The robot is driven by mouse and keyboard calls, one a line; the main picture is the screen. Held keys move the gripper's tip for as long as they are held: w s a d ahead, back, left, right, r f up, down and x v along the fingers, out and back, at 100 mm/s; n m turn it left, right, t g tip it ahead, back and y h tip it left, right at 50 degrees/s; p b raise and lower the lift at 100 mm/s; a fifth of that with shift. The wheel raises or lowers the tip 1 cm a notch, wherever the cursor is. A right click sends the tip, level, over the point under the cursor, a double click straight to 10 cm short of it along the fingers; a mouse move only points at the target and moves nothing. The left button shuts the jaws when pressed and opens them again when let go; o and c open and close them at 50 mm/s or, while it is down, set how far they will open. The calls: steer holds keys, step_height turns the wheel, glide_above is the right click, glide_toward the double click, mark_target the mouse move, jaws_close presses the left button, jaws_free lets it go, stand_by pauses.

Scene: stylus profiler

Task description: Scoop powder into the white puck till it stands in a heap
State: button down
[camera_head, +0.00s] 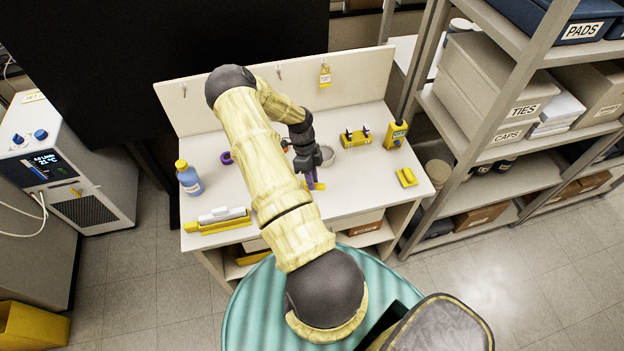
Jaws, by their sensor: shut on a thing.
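My gripper (305,158) is over the middle of the white bench, partly hidden by my arm. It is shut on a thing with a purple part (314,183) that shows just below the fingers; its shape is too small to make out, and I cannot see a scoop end. A grey round dish (326,155) sits on the bench right beside the gripper, and its contents are unclear. I cannot pick out the white puck for certain; my arm covers part of the bench.
A blue bottle (189,179), a purple ring (226,157) and a yellow tray (205,228) stand on the left. On the right are a yellow rack (356,139), a yellow handheld device (396,134) and a yellow block (406,177). A back panel (205,98) bounds the bench.

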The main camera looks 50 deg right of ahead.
steer(key=shift+w+d+f+y+b, duration=0.1)
steer(key=shift+d+f+y+b, duration=0.1)
steer(key=shift+y+b, duration=0.2)
steer(key=shift+r+g, duration=0.15)
steer(key=shift+g, duration=0.15)
steer(key=shift+d+y+b, duration=0.1)
steer(key=shift+y+b, duration=0.5)
steer(key=shift+b, duration=0.1)
